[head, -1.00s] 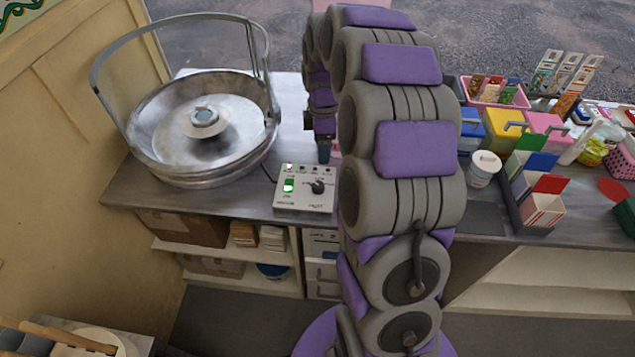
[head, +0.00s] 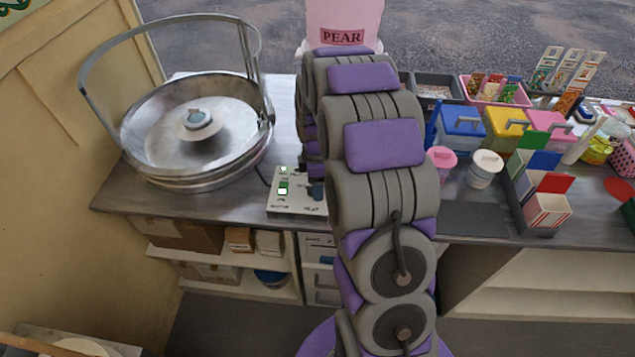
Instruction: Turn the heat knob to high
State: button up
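The control box (head: 284,203) is a small pale panel on the counter, right of the metal floss bowl. Two green lights glow on its left side. The heat knob is not clearly visible. The right part of the box, where the knob was seen, is covered by the end of my arm. My gripper (head: 317,191) shows only as a dark tip low over the right part of the box, mostly hidden behind my arm. I cannot tell whether it touches the knob, or whether its fingers are open or shut.
The large metal bowl (head: 160,175) with a raised hoop handle stands left of the box. A pink container labelled PEAR (head: 343,15) is behind my arm. Lidded tubs, including a blue one (head: 462,126), and striped boxes (head: 540,211) crowd the right counter.

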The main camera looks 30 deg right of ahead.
jog(key=shift+a+r, duration=0.15)
jog(key=shift+a, duration=0.9)
jog(key=shift+c, duration=0.2)
jog(key=shift+a, duration=0.25)
jog(key=shift+c, duration=1.6)
jog(key=shift+d, duration=1.05)
jog(key=c, duration=0.7)
jog(key=shift+a, duration=0.3)
